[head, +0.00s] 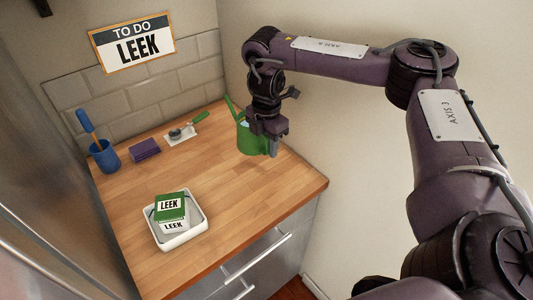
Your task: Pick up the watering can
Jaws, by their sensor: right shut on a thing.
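A green watering can (249,144) stands at the back right of the wooden counter, near the wall corner. Its spout points up and to the left. My right gripper (271,146) reaches down to the can's right side and is shut on it. The gripper and wrist hide part of the can's top and right side. The can appears upright; I cannot tell whether its base is touching the counter. My left gripper is not in view.
A white tray (201,228) with LEEK boxes (170,206) sits at the front. The counter's middle is clear.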

